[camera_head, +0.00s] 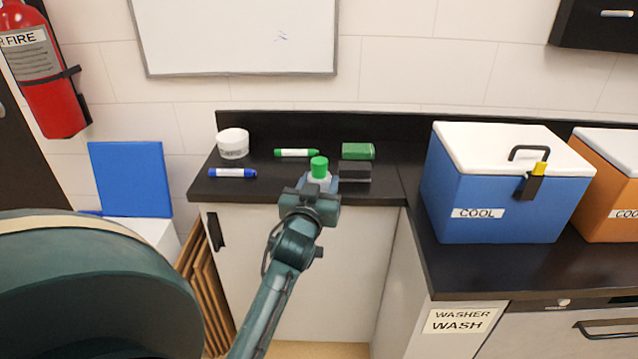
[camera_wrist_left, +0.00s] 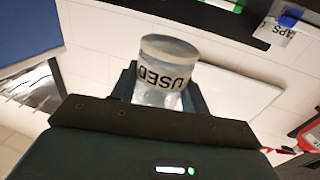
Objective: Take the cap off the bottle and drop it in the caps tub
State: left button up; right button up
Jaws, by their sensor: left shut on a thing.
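The bottle (camera_head: 319,180) has a bright green cap (camera_head: 319,165) on top. My left gripper (camera_head: 312,196) is shut on the bottle below the cap, at the counter's front edge. In the left wrist view the bottle (camera_wrist_left: 165,75) is clear, reads "USED" upside down, and sits between my left fingers (camera_wrist_left: 160,92). Its flat base is in sight there, clear of the counter, and its cap is hidden. The white caps tub (camera_head: 233,144) stands at the counter's back left; its label (camera_wrist_left: 284,32) partly shows in the left wrist view. My right gripper is out of view.
On the dark counter (camera_head: 265,190) lie a blue marker (camera_head: 232,173), a green marker (camera_head: 296,153), a green box-like item (camera_head: 358,151) and a black item (camera_head: 354,172). A blue cooler (camera_head: 500,200) stands to the right. A whiteboard (camera_head: 235,35) hangs behind.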

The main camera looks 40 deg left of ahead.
pick_arm(q)
jog(key=o, duration=0.4)
jog(key=c, duration=0.8)
jog(key=shift+o, duration=0.2)
